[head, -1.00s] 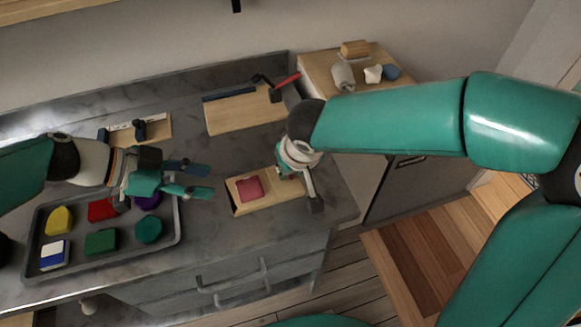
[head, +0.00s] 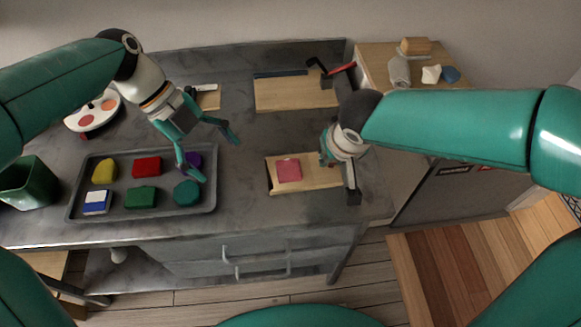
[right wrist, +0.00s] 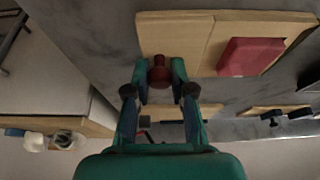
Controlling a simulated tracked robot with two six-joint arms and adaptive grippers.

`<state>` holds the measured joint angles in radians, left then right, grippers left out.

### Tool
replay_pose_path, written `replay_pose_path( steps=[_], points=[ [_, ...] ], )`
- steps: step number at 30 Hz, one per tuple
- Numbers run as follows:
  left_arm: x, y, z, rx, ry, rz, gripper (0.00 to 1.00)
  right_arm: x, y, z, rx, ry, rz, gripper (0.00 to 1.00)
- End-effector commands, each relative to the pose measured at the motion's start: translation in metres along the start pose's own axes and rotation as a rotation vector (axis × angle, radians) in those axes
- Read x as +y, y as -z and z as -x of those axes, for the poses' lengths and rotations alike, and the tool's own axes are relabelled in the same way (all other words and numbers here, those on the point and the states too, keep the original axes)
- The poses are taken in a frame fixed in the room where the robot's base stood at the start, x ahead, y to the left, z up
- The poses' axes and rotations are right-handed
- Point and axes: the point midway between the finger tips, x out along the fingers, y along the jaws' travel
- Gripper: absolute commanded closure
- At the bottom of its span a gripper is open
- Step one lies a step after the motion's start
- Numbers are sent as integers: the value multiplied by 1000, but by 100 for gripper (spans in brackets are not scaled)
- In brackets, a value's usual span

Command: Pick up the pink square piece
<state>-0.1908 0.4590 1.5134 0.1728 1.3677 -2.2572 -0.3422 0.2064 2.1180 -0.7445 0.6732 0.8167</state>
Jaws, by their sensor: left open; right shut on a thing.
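The pink square piece (head: 289,170) lies flat on a light wooden board (head: 317,176) near the counter's front edge. It looks darker red in the right wrist view (right wrist: 249,56). My right gripper (head: 340,165) is at the board's right end, beside the piece and apart from it. In the right wrist view my right gripper (right wrist: 160,75) is shut on a dark red knob (right wrist: 158,70) at the board's edge. My left gripper (head: 217,156) is open and empty over the tray's right end, left of the board and apart from the pink piece.
A grey tray (head: 142,212) holds several coloured pieces left of the board. A larger wooden board (head: 285,95) with a red-handled tool lies behind. A green bin (head: 27,185) and a white palette (head: 88,122) are at left. Bare counter lies between tray and board.

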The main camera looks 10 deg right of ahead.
Motion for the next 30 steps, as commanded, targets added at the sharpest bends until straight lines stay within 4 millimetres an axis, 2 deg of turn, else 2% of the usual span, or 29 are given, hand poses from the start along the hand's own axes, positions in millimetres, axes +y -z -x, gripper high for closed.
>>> replay_pose_path(
  steps=[3, 6, 10, 12, 15, 18, 27, 30],
  points=[
    [-26, 4, 13, -162, -180, -275, 19, 0, -3, -2, -9, -2, 1, 96],
    [-55, 19, 20, -287, -297, -441, 19, 0, -3, -2, -9, -2, 1, 96],
    [-91, 49, 14, -384, -345, -562, 19, 0, -3, -2, -9, -2, 1, 96],
    [-103, 68, 4, -391, -354, -609, 19, 0, -3, -2, -9, -2, 1, 96],
    [-109, 86, -9, -390, -370, -653, 19, 0, -3, -2, -10, -2, 1, 96],
    [-111, 92, -17, -391, -373, -673, 19, 0, -3, -2, -10, -3, 1, 96],
    [-102, 74, -55, -391, -374, -674, 19, 0, -4, -2, -10, -3, 1, 96],
    [-101, 70, -62, -391, -372, -674, 19, 0, -4, -2, -10, -3, 1, 96]
  ],
)
